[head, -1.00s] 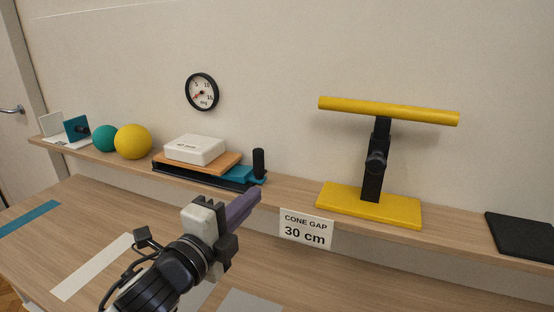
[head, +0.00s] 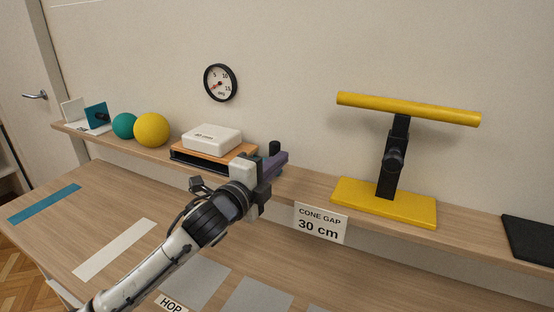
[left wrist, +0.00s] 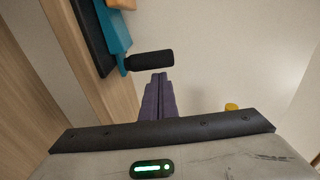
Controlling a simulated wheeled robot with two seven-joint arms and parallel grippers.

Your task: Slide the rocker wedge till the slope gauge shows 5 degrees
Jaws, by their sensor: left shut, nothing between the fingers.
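The slope gauge (head: 220,83) is a round black-rimmed dial on the wall. Its red needle points to the lower left, below the 5 mark. The rocker is an orange board (head: 243,151) with a white block (head: 212,138) on it, over a black base (head: 200,163). The teal wedge (left wrist: 115,32) carries a black knob (left wrist: 150,61), whose top shows in the head view (head: 274,148). My left gripper (head: 280,163) hides the wedge in the head view. Its purple fingers (left wrist: 158,98) are shut and empty, close by the knob; contact is unclear. My right gripper is not in view.
Yellow (head: 151,130) and teal (head: 125,126) balls stand left on the shelf. A yellow T-shaped stand (head: 384,202) and a black pad (head: 530,237) are to the right. A "CONE GAP 30 cm" card (head: 320,223) hangs at the shelf edge.

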